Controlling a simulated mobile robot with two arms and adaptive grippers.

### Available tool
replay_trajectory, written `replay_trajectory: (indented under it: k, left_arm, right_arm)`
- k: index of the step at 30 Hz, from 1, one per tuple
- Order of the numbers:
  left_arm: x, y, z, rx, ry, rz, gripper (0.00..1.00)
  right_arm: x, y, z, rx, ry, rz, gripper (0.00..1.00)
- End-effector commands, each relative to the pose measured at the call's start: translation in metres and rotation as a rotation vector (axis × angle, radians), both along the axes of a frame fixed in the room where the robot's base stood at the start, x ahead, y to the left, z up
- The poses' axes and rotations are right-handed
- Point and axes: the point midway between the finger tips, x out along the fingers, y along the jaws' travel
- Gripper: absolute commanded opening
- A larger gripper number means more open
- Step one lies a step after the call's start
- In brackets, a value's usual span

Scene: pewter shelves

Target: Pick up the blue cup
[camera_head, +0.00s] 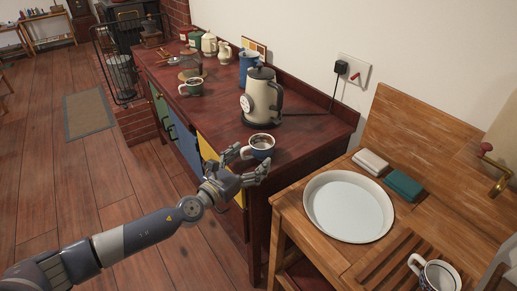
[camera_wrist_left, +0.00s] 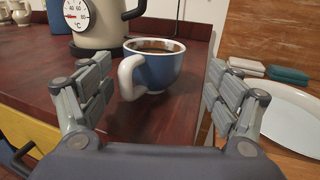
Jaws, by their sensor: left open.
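The blue cup (camera_head: 261,146) stands upright near the front corner of the dark red wooden counter (camera_head: 300,130). It has a white handle and rim and holds a dark brown liquid. In the left wrist view the cup (camera_wrist_left: 158,70) is straight ahead, with its handle toward the left and toward me. My left gripper (camera_head: 247,166) is open, at the counter's front edge just short of the cup. In the wrist view its fingers (camera_wrist_left: 158,98) are spread to either side, with the cup beyond and between them, apart from both. My right gripper is not in view.
A cream kettle (camera_head: 262,98) with a dial stands close behind the cup. A lower wooden stand at right holds a white basin (camera_head: 349,207) and a patterned mug (camera_head: 434,276).

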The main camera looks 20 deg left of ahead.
Motion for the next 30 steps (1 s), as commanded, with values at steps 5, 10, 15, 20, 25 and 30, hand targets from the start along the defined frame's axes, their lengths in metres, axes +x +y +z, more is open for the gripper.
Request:
replay_trajectory:
  k: [5, 10, 15, 20, 25, 30]
  left_arm:
    - [0.015, -0.002, 0.004, -0.001, -0.002, 0.002, 0.83]
    - [0.04, -0.007, 0.008, -0.002, 0.0, 0.001, 0.83]
    - [0.054, -0.012, 0.007, -0.001, 0.0, 0.001, 0.83]
    - [0.055, -0.012, 0.006, -0.001, 0.001, 0.001, 0.83]
    - [0.054, -0.012, 0.006, -0.001, 0.001, 0.001, 0.62]
    - [0.054, -0.012, 0.006, -0.002, 0.002, 0.001, 0.33]
  right_arm:
    - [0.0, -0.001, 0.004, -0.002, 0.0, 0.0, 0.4]
    - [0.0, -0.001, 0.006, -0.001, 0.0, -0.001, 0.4]
    - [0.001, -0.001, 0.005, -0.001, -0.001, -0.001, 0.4]
    - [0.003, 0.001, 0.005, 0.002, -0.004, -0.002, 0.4]
    - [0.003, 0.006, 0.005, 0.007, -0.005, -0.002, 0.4]
    - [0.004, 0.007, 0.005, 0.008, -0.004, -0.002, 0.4]
